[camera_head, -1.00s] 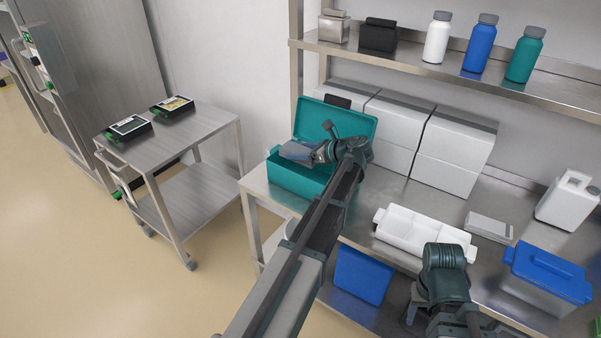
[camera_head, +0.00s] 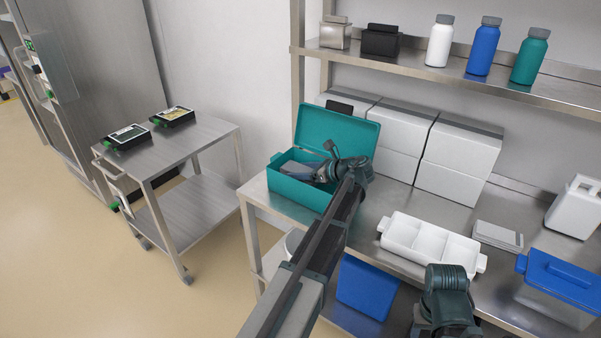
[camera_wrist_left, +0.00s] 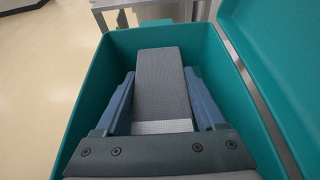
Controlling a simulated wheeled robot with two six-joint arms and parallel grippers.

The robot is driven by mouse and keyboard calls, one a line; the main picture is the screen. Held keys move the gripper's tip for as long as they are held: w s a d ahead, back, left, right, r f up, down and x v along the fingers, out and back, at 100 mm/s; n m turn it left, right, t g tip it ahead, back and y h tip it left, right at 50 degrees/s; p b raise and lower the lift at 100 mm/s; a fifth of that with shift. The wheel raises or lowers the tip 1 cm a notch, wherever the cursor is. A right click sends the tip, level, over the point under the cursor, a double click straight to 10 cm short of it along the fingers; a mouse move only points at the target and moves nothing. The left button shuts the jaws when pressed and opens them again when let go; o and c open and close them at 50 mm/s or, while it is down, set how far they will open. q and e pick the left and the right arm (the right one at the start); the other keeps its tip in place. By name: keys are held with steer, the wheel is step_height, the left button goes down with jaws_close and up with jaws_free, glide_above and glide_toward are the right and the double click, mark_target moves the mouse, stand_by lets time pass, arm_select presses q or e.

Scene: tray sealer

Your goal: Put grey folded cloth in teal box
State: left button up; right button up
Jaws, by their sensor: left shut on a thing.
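The teal box (camera_head: 298,194) stands open at the left end of the steel bench, its lid tipped back toward the wall. My left gripper (camera_head: 312,172) reaches down into the box's mouth from the right. In the left wrist view my left gripper (camera_wrist_left: 163,100) is shut on the grey folded cloth (camera_wrist_left: 161,78), a long flat bundle between the two blue-grey fingers. The cloth is within the walls of the teal box (camera_wrist_left: 88,105). Whether it touches the floor of the box is hidden. Of my right arm only a wrist part shows at the lower right; its fingers are out of sight.
A white divided tray (camera_head: 428,239), a small grey-white stack (camera_head: 497,236) and a blue-lidded bin (camera_head: 560,280) lie to the right. White boxes (camera_head: 458,162) stand behind. A shelf (camera_head: 460,76) with bottles runs above. A steel cart (camera_head: 190,140) stands left.

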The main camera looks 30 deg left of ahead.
arm_select(q)
steer(key=shift+f+b, duration=0.45)
steer(key=shift+f, duration=0.15)
steer(key=o, duration=1.3)
steer(key=shift+r, duration=0.1)
steer(key=shift+o, duration=0.2)
steer(key=shift+r+p, duration=0.2)
steer(key=shift+p, duration=0.1)
steer(key=shift+d+r+p, duration=0.55)
steer(key=shift+r+p, duration=0.25)
steer(key=p+v, duration=0.3)
steer(key=v, duration=0.7)
steer(key=shift+d+p, duration=0.35)
steer(key=shift+s, duration=0.1)
